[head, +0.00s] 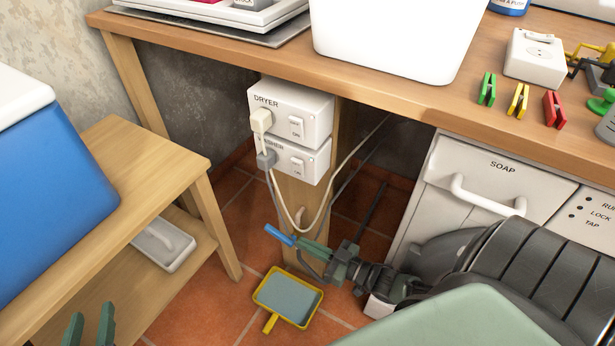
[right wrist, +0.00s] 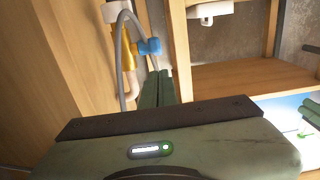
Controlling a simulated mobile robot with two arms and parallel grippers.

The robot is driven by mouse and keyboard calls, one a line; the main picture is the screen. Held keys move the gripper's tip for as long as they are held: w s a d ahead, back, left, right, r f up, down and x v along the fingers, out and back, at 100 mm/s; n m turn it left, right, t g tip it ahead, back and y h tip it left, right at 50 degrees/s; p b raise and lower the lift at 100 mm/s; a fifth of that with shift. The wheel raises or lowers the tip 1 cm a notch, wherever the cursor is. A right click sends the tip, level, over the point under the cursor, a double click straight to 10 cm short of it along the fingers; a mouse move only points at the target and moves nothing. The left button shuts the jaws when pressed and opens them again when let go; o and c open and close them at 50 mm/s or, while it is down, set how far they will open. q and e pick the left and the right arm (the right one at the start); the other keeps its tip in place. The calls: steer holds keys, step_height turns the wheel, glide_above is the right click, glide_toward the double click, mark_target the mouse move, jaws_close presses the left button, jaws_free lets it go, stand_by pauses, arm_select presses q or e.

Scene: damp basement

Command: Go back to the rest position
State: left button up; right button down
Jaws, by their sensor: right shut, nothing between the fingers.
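My right gripper (head: 303,243) is low in front of the wooden leg under the worktop, its green fingers closed together. Its fingertips end close to a blue handle (head: 279,235); I cannot tell whether they touch. In the right wrist view the closed fingers (right wrist: 157,87) show below a blue knob (right wrist: 150,46) beside a yellow pipe fitting (right wrist: 128,62) and a grey hose. Nothing shows between them. My left gripper (head: 90,328) is at the bottom left edge, with two green fingers apart and nothing visible between them. Its lower part is cut off.
A wooden bench (head: 145,160) with a blue box (head: 50,190) stands left. The worktop (head: 400,95) crosses above my right arm; a white SOAP unit (head: 470,185) is right. DRYER and WASHER socket boxes (head: 292,112) have hanging cords. A yellow-rimmed dustpan (head: 288,297) lies on the tiles.

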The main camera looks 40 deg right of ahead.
stand_by(0.3)
